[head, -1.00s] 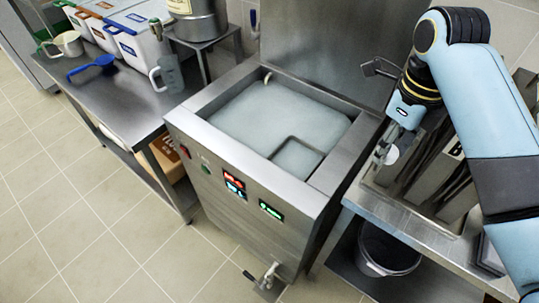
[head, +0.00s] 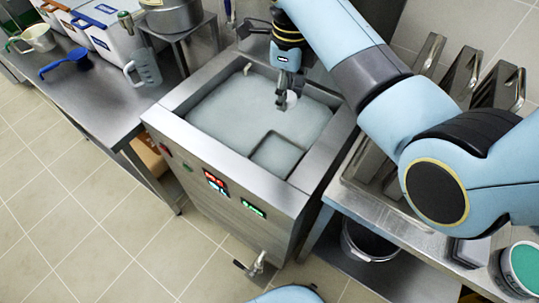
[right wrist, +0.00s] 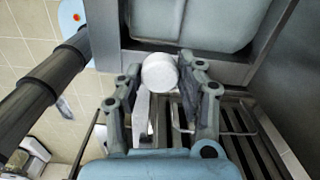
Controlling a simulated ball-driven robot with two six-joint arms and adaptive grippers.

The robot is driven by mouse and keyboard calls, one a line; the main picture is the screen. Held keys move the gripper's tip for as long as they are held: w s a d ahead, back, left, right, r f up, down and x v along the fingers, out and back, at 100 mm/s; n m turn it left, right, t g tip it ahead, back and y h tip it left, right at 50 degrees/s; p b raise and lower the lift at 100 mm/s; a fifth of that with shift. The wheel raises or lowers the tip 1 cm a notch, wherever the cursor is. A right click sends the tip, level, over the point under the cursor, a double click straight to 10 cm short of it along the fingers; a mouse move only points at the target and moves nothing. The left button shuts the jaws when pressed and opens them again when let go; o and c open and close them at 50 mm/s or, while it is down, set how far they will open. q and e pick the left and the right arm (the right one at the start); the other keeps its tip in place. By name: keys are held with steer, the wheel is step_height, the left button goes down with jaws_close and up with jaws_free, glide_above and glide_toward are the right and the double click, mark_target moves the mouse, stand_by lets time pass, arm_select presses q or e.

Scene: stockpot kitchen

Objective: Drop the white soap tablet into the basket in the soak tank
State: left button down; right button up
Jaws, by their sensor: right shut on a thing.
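The white soap tablet (head: 291,99) is a small white round disc between the fingertips of my right gripper (head: 284,101). That gripper is shut on it, above the far right part of the soak tank (head: 166,120) in the head view. The tablet also shows in the right wrist view (right wrist: 159,74), pinched between both fingers. The basket (head: 254,158) shows as a square metal outline in the tank's near right corner, in cloudy grey liquid. The gripper is behind the basket in the head view. My left gripper is not in view.
A steel table (head: 105,117) on the left holds a clear jug (head: 146,70), a blue scoop (head: 66,64) and lidded boxes. On the right, a bench (head: 430,232) holds upright metal plates (head: 464,75). A dark bucket (head: 368,242) sits below it.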

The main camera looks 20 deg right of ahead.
steer(key=shift+f, duration=0.85)
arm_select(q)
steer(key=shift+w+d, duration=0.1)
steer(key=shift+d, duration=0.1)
arm_select(e)
steer(key=o, duration=1.1)
steer(key=shift+o, duration=0.2)
step_height(320, 180, up, 7)
steer(key=shift+r, duration=0.2)
